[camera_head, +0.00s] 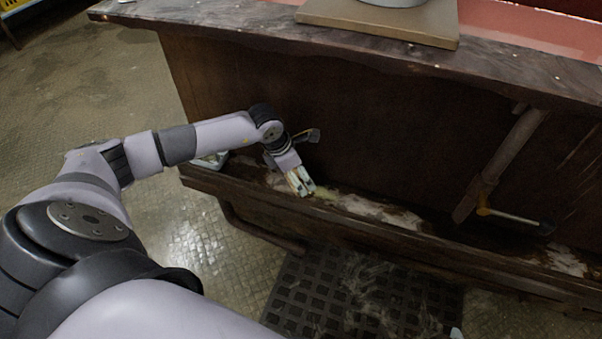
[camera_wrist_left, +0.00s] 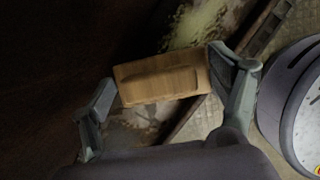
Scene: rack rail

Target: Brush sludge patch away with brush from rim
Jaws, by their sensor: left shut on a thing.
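My left gripper (camera_head: 301,186) reaches down to the long lower ledge, the rim (camera_head: 395,222), at the counter's front. In the left wrist view, my left gripper (camera_wrist_left: 160,86) is shut on a tan wooden block (camera_wrist_left: 165,80), which looks like the back of the brush. Its bristles are hidden. A yellow-green sludge patch (camera_wrist_left: 196,24) lies on the ledge just beyond the brush. In the head view the sludge patch (camera_head: 326,194) shows beside the fingertips, to their right. I cannot tell whether the brush touches it. My right gripper is not in view.
The dark counter front (camera_head: 400,130) rises behind the ledge, under an overhanging top (camera_head: 250,30). A slanted brace (camera_head: 505,160) and a yellow-ended rod (camera_head: 510,216) are at the right. A small pale container (camera_head: 211,160) sits at the ledge's left end. A black mat (camera_head: 350,295) lies below.

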